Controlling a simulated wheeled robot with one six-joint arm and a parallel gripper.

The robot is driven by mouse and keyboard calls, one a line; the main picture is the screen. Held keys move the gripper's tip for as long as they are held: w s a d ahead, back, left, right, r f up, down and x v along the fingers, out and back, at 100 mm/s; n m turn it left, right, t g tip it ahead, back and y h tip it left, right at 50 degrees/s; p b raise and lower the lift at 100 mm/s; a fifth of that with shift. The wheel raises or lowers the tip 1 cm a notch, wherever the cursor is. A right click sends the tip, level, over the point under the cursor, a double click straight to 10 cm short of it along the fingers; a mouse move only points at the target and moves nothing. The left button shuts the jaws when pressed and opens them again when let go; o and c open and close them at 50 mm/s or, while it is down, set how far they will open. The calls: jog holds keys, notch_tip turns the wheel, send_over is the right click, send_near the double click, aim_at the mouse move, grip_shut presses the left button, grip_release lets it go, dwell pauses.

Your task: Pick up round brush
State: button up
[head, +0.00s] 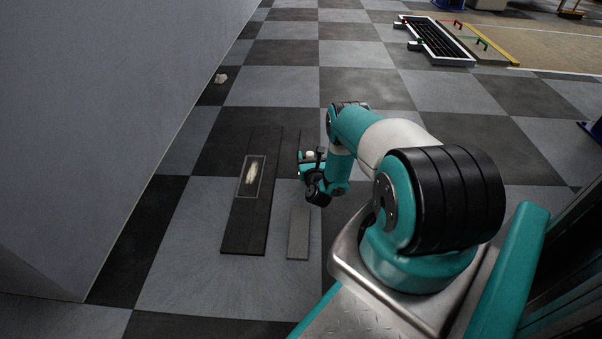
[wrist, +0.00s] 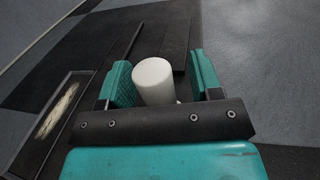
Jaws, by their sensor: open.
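A white cylinder (wrist: 154,82), which looks like the round brush, stands between the two teal fingers of my gripper (wrist: 162,66) in the wrist view. A gap shows between it and the right finger; it is close to the left finger, and I cannot tell if they touch. My gripper is open around it. In the head view my gripper (head: 306,170) is low over the floor beside the dark board, with a small white top (head: 310,154) showing at it. The lower part of the cylinder is hidden behind the gripper's black crossbar.
A long dark board (head: 245,235) lies left of my gripper, with a thin-framed panel (head: 240,190) on it holding a pale streak. A short grey plank (head: 298,240) lies nearer. A grey wall (head: 100,130) bounds the left side. Checkered floor beyond is mostly clear.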

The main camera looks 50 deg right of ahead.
jog(key=shift+w+d, duration=0.15)
jog(key=shift+d, duration=0.2)
jog(key=shift+w+a, duration=0.1)
jog(key=shift+a, duration=0.1)
jog(key=c, duration=1)
